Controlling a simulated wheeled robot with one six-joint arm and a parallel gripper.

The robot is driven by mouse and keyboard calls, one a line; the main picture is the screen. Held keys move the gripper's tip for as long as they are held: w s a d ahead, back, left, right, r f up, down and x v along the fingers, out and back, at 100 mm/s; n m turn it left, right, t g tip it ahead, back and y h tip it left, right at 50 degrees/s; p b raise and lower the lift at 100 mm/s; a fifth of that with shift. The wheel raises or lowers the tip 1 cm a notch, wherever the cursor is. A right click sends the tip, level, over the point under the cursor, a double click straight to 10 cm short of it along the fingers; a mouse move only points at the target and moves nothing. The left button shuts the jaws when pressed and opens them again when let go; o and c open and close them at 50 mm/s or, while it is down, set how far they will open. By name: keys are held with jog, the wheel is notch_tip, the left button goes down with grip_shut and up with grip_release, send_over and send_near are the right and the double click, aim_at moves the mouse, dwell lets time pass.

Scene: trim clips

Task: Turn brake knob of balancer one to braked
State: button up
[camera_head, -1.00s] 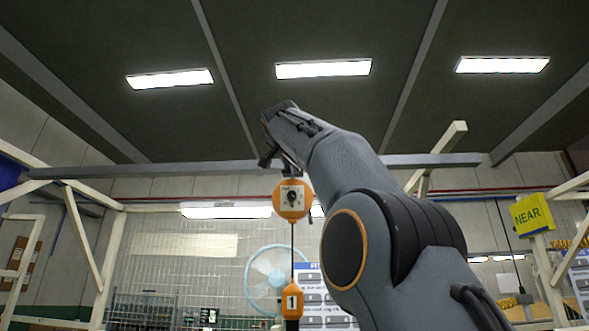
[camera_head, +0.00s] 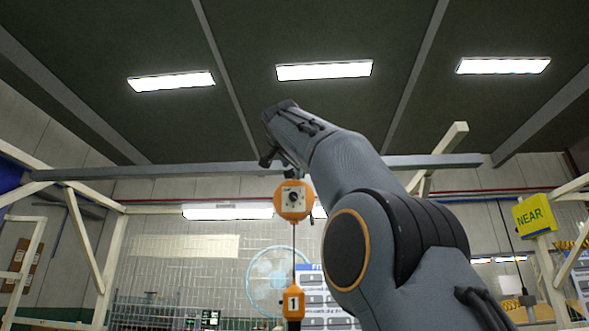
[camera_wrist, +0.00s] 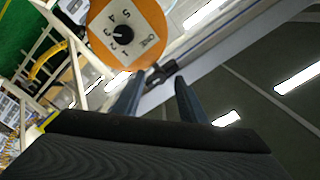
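The orange balancer (camera_head: 283,212) hangs under the overhead beam in the head view, with a pale faceplate and a dark round knob (camera_head: 294,198). An orange tag marked 1 (camera_head: 293,301) hangs below it on a line. In the wrist view the balancer's orange face (camera_wrist: 153,17) is at the upper left, with a numbered white plate and its black knob (camera_wrist: 123,36). My gripper (camera_wrist: 158,78) is open and empty. Its fingers are apart and below and right of the knob in that view, not touching it. The fingertips are hard to make out in the head view.
The grey overhead beam (camera_head: 220,169) runs just above the balancer. Pale frame posts (camera_head: 107,262) stand at left and right. A yellow NEAR sign (camera_head: 533,216) hangs at the right.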

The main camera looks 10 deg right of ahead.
jog(key=b+v, duration=0.4)
jog(key=v, duration=0.3)
jog(key=shift+s, duration=0.2)
dwell(0.4)
